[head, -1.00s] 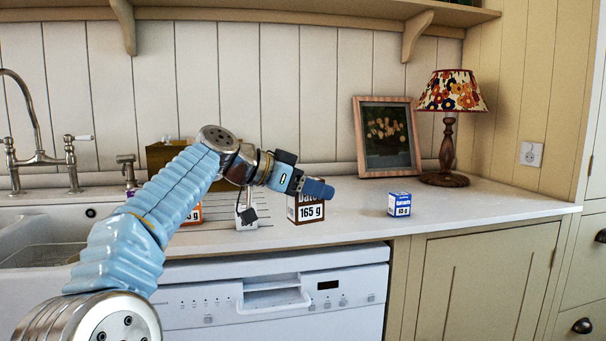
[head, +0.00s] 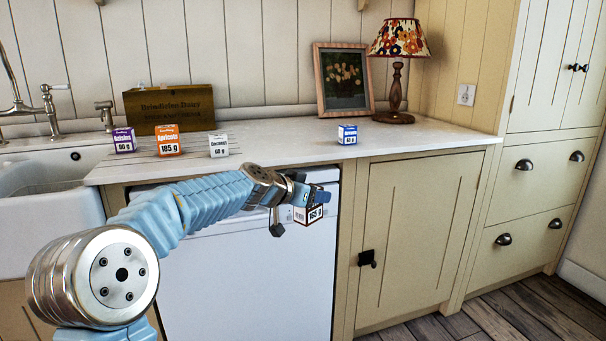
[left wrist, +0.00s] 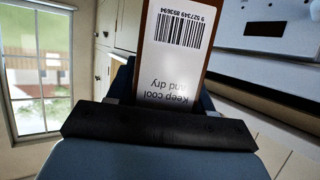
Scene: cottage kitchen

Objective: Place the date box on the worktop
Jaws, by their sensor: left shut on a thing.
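The date box, a brown and white carton marked 165 g (head: 309,215), is in my left gripper (head: 318,197). My left gripper is shut on it and holds it in front of the dishwasher, below the level of the worktop (head: 290,150). In the left wrist view the date box (left wrist: 172,55) shows its barcode and "Keep cool and dry" side between the fingers. The gripper covers the upper part of the box in the head view. My right gripper is not in view.
On the worktop stand a purple raisins box (head: 124,140), an orange apricots box (head: 167,140), a white coconut box (head: 219,146) and a blue box (head: 347,134). A wooden crate (head: 170,107), a picture frame (head: 343,80) and a lamp (head: 396,70) stand behind. The sink (head: 45,180) is at left.

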